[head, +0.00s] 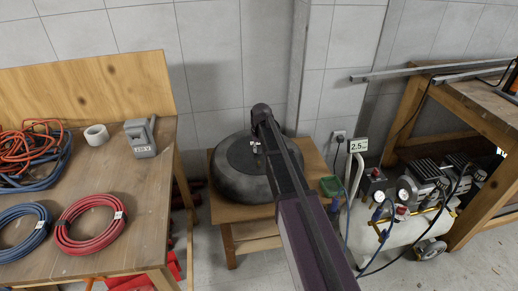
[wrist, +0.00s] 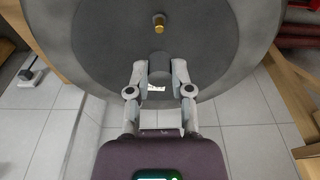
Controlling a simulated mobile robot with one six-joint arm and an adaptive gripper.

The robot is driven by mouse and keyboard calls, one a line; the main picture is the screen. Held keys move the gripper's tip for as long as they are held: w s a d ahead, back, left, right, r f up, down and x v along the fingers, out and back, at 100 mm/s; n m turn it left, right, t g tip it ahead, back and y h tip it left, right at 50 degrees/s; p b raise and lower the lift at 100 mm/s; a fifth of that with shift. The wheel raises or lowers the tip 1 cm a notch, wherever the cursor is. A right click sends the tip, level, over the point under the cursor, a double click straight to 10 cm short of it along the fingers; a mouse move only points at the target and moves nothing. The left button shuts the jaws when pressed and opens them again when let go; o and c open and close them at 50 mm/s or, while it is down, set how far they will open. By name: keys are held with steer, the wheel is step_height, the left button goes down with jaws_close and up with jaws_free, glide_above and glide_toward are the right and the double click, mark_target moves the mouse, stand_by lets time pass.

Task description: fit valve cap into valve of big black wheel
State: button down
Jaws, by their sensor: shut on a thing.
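The big black wheel (head: 226,178) lies flat on a low wooden table in the head view. In the wrist view its dark disc face (wrist: 105,45) fills the upper part. The brass valve (wrist: 158,22) stands out near the top middle of that face. My gripper (wrist: 160,68) is shut on a dark grey cylinder, the valve cap (wrist: 160,64), with a white label below it. The cap shows below the valve in the picture, apart from it. In the head view my arm covers part of the wheel, and the cap cannot be made out.
The low wooden table (head: 312,163) carries a green box (head: 330,186) at its right. An air compressor (head: 415,215) with hoses stands to the right. A workbench (head: 130,225) with coiled hoses (head: 90,223) is at left. A tiled wall is close behind the wheel.

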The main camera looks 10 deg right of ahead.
mark_target(259, 162)
steer(key=shift+f+b, duration=1.7)
steer(key=shift+f, duration=0.25)
steer(key=shift+f+b, duration=1.05)
stand_by(0.4)
steer(key=shift+s+f+b, duration=0.1)
steer(key=shift+f+b, duration=0.4)
stand_by(2.4)
steer(key=shift+c, duration=2.2)
jaws_free()
steer(key=shift+r, duration=0.1)
